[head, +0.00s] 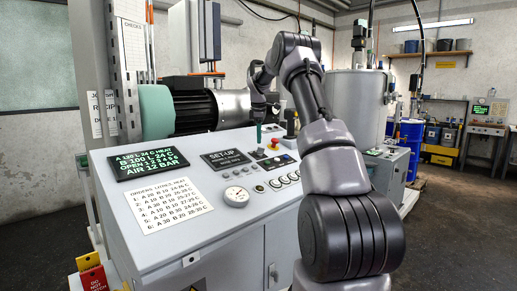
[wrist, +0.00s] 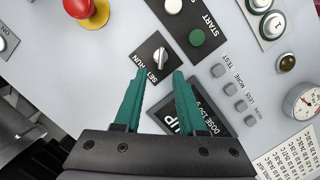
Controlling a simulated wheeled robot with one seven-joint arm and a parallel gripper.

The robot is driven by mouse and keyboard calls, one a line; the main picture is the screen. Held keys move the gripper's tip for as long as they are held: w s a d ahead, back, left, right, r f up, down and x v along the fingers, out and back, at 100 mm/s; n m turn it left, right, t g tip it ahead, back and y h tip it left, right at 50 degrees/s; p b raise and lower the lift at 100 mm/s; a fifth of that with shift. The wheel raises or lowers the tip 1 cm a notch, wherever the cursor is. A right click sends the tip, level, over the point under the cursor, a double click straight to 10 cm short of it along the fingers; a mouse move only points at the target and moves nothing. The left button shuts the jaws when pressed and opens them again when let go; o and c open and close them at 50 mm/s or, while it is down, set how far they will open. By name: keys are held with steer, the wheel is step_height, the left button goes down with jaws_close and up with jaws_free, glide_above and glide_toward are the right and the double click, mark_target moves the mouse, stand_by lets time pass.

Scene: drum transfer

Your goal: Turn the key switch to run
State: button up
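The key switch (wrist: 160,57) is a small pale knob on a black plate lettered SET and RUN in the wrist view. Its long side runs roughly up and down in that picture. My gripper (wrist: 159,72) has its two teal fingers apart, with nothing between them. The knob lies just beyond the fingertips, roughly in line with the gap; I cannot tell the height between them.
A red emergency button (wrist: 78,8), a green button (wrist: 197,38), a white button (wrist: 173,5) and a gauge (wrist: 306,102) surround the switch. A dark display (head: 226,158) reads SET-UP. The grey console (head: 200,240) fills the front; a motor stands behind it.

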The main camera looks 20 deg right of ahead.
mark_target(261, 151)
steer(key=x, duration=0.6)
jaws_close()
